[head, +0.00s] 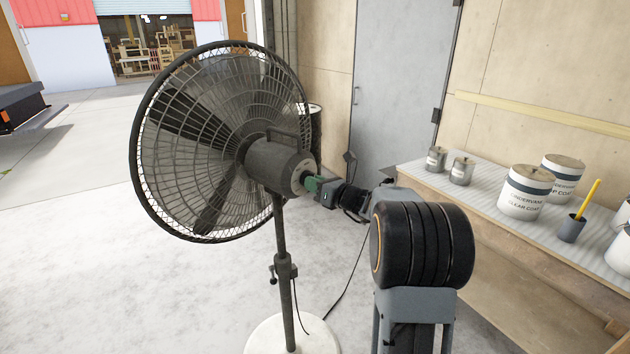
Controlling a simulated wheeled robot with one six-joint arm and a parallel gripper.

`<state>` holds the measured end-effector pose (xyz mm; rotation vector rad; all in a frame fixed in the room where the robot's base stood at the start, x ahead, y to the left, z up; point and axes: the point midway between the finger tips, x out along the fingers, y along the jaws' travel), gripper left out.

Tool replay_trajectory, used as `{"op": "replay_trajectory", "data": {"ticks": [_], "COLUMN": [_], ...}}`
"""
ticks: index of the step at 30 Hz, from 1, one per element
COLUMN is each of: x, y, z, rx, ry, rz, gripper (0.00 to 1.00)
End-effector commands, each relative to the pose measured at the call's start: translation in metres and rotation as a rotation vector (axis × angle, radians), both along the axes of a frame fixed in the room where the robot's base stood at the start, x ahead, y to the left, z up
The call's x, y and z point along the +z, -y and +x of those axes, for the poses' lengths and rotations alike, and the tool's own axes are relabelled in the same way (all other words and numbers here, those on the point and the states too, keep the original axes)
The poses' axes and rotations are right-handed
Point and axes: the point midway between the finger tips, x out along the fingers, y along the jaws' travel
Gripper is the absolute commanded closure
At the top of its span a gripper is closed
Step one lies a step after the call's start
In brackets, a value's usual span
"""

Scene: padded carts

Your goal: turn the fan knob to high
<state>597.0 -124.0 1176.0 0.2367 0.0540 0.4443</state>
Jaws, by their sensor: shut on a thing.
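A large pedestal fan (215,125) with a round wire cage stands in the middle left, seen from behind. Its grey motor housing (272,163) faces my arm. The fan knob sits at the rear face of the housing, mostly hidden by my gripper. My gripper (311,185), with greenish fingers, reaches in from the right and is shut on the knob at the housing's back. The knob's markings and its setting are too small and too covered to read.
The fan's pole (285,290) rises from a round white base (290,335), with a cord trailing on the floor. A bench (480,215) with paint cans (527,192) stands along the right wall. A grey door (398,85) is behind.

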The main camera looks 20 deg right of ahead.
Motion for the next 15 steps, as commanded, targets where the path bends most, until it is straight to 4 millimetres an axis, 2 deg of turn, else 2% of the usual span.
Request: {"op": "replay_trajectory", "data": {"ticks": [15], "x": [0.0007], "y": [0.0002], "z": [0.0001], "rx": [0.000], "ry": [-0.016], "rz": [0.037], "gripper": [1.00]}}
